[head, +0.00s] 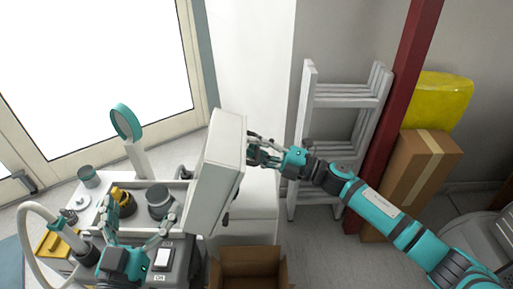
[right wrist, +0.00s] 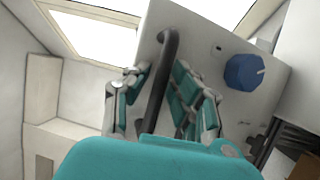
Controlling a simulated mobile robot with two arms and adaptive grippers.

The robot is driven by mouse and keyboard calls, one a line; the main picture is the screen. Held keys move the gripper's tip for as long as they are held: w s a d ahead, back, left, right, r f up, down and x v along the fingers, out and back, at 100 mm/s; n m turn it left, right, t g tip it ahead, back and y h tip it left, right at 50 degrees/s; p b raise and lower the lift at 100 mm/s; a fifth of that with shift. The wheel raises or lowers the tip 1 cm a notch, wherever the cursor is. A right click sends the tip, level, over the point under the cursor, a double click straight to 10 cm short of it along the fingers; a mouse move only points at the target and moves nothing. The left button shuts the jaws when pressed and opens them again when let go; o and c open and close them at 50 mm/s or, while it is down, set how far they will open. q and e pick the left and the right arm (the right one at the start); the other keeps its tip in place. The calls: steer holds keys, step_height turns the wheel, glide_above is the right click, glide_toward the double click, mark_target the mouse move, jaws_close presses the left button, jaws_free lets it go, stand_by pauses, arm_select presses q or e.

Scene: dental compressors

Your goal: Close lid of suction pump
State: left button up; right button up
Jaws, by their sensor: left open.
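The suction pump's white box-shaped lid (head: 217,165) stands raised, tilted up, at the right side of the pump body (head: 183,262). My right gripper (head: 257,148) is at the lid's outer right face. In the right wrist view its fingers (right wrist: 158,98) are spread on either side of a black bar handle (right wrist: 169,48) on the lid, with gaps visible; contact is not clear. A blue knob (right wrist: 243,72) sits beside the handle. My left gripper (head: 140,218) is open over the pump's open top, near a dark grey canister (head: 159,200), and holds nothing visible.
A yellow-topped part (head: 122,196), a grey cup (head: 88,176) and a teal round mirror-like disc (head: 126,121) are around the pump. An open cardboard box (head: 248,270) is below the lid. A white rack (head: 305,140), red post (head: 398,100) and carton (head: 420,175) stand right.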

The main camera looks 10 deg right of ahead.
jaws_close()
stand_by(0.5)
